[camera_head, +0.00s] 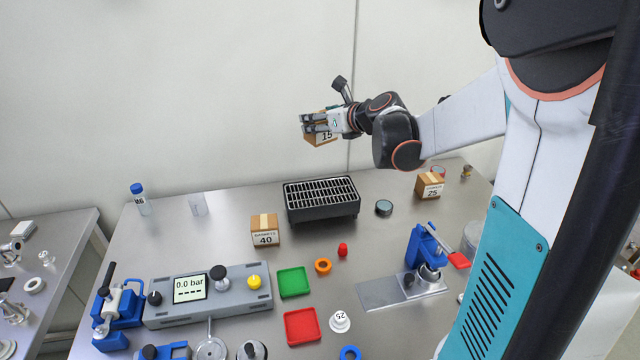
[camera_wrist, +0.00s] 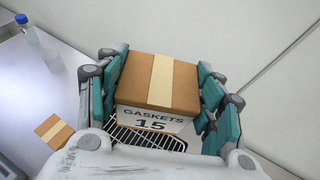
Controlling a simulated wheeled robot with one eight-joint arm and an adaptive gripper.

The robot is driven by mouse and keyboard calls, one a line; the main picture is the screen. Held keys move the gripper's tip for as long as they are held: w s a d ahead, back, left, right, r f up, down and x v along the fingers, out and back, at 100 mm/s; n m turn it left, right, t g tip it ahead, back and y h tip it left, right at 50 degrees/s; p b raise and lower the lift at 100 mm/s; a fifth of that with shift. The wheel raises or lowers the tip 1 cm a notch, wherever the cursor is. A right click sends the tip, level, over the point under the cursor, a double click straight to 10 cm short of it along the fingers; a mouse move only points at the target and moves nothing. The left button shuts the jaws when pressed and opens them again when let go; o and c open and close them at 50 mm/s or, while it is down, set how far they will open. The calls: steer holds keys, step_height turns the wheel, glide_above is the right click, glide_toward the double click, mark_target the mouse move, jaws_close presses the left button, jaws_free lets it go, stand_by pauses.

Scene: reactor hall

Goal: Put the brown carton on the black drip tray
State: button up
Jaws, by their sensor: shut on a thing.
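My gripper (camera_head: 318,124) is shut on a brown carton (camera_head: 322,138) and holds it in the air above the back of the table. In the wrist view the carton (camera_wrist: 160,85) sits between the finger pads and its label reads GASKETS 15. The black drip tray (camera_head: 321,215) with a slatted metal grid stands on the table below the carton. Its grid also shows under the carton in the wrist view (camera_wrist: 125,135). Nothing lies on the part of the grid that shows. Two other brown cartons stand on the table, one marked 40 (camera_head: 265,230) and one marked 25 (camera_head: 429,186).
Carton 40 stands close to the tray's left side, and a dark round puck (camera_head: 384,208) lies to its right. A blue-capped bottle (camera_head: 140,199) is at the far left. In front are a gauge box (camera_head: 208,294), a green tray (camera_head: 293,282) and a red tray (camera_head: 301,326).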

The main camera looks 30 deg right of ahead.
step_height(320, 180, down, 18)
steer(key=b, duration=0.5)
steer(key=shift+f+b, duration=0.1)
steer(key=shift+b, duration=0.3)
steer(key=o, duration=1.1)
steer(key=shift+r, duration=0.2)
steer(key=shift+s+d+r+p, duration=0.1)
steer(key=shift+s+r+p, duration=0.05)
steer(key=shift+s+p, duration=0.15)
steer(key=p+v, duration=0.2)
steer(key=v, duration=0.9)
steer(key=shift+s+p, duration=0.15)
steer(key=shift+p, duration=0.2)
